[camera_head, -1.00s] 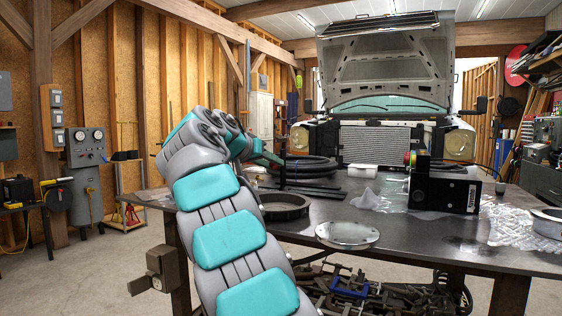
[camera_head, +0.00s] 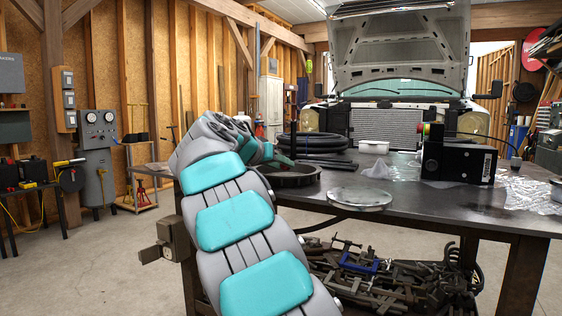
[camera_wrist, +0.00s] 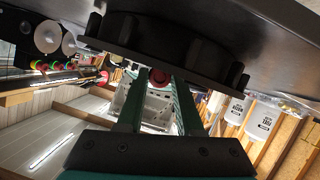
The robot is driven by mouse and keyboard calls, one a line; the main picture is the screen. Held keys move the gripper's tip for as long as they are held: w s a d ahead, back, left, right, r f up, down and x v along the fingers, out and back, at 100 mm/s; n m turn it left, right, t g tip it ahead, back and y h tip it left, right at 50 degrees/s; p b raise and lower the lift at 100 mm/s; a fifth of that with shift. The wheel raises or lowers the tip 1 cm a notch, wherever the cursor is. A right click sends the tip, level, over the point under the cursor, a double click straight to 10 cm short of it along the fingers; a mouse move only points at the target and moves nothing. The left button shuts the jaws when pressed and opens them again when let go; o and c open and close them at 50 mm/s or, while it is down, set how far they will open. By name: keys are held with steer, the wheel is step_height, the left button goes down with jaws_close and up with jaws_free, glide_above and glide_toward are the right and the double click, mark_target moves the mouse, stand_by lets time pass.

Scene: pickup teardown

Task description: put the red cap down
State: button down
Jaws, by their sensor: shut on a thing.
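The red cap (camera_wrist: 160,78) shows in the wrist view as a small round red thing between the tips of two green fingers. My gripper (camera_wrist: 161,74) is shut on it. In the head view my gripper (camera_head: 282,160) reaches over the bench beside a black ring-shaped part (camera_head: 292,178), and the cap cannot be made out there. In the wrist view the black ring part (camera_wrist: 165,42) looms close to the fingertips, with the picture turned over. I cannot tell whether the cap touches anything besides the fingers.
The dark bench (camera_head: 420,205) also bears a silver disc (camera_head: 360,199), coiled black hose (camera_head: 318,142), a white container (camera_head: 374,147), a black box (camera_head: 460,160) and clear plastic wrap (camera_head: 530,193). Bare bench top lies around the disc. Clamps (camera_head: 385,280) fill the shelf below. A truck stands behind.

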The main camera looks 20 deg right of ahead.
steer(key=shift+f+b, duration=0.35)
steer(key=shift+f, duration=0.4)
steer(key=shift+c, duration=2.4)
jaws_free()
step_height(320, 180, up, 7)
steer(key=p, duration=0.4)
steer(key=shift+p, duration=0.3)
